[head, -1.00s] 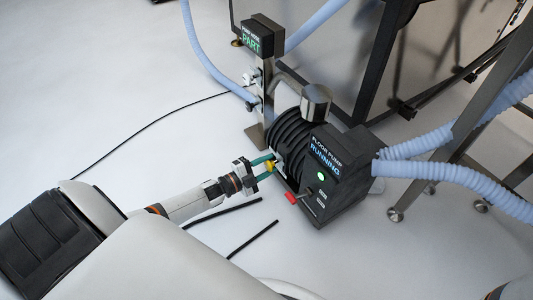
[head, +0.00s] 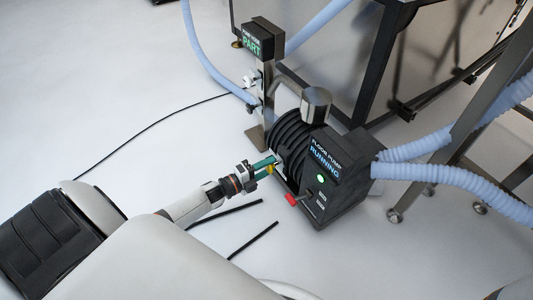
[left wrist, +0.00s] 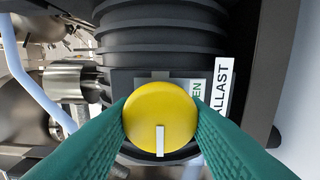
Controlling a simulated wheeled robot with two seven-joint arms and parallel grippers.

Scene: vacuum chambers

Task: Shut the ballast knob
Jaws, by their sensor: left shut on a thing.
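The ballast knob is a round yellow knob (left wrist: 158,105) in the middle of the left wrist view, with a white pointer mark toward the bottom of the picture. My left gripper (left wrist: 160,118) is shut on it, one green finger on each side. In the head view the left gripper (head: 264,165) reaches the side of the black floor pump (head: 345,190), and only a little yellow of the knob shows. Beside the knob is a white label (left wrist: 223,90) ending in "ALLAST". A green text ending in "EN" is partly hidden. My right gripper is out of view.
The pump's display reads "RUNNING" beside a lit green light (head: 321,178). A red-ended lever (head: 291,200) sticks out close to my left gripper. A post with a "PART" display (head: 258,40) stands behind. Blue hoses (head: 440,172) run right. Black cables lie on the floor.

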